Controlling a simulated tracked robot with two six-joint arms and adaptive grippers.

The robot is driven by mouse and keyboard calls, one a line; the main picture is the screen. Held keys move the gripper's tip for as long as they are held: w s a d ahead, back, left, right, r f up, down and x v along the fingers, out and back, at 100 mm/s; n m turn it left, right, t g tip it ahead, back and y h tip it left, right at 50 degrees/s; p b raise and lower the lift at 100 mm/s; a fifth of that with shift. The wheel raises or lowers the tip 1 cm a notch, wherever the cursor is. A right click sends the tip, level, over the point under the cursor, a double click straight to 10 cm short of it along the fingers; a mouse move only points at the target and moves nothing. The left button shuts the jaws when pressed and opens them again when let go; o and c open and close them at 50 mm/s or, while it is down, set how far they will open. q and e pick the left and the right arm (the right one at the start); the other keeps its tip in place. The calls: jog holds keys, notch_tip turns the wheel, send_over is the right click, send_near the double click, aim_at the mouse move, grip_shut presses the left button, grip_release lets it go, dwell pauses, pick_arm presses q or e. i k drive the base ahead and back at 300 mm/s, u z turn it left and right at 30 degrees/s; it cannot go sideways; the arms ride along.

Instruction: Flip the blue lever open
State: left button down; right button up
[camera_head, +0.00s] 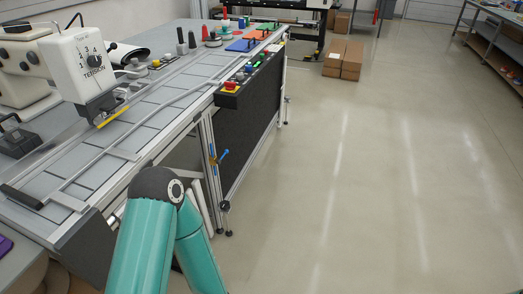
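The blue lever (222,155) is small and sits on the metal leg at the near right corner of the long workbench (120,132). It slants up to the right, and a small yellow part (213,160) is beside its lower left end. I cannot tell from this view whether it is open or closed. A teal arm of mine with a dark elbow joint rises from the bottom edge, below and left of the lever. Neither gripper shows in this view. The elbow is apart from the lever in the picture.
A control strip with a red button (231,86) runs along the bench's right edge above a dark side panel (246,122). A white sewing machine (78,65) stands at left. Cardboard boxes (351,62) lie on the floor behind. The floor (380,190) to the right is clear.

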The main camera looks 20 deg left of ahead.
aim_at(223, 156)
jog(key=u, duration=0.1)
jog(key=i, duration=1.05)
jog(key=u, duration=0.65)
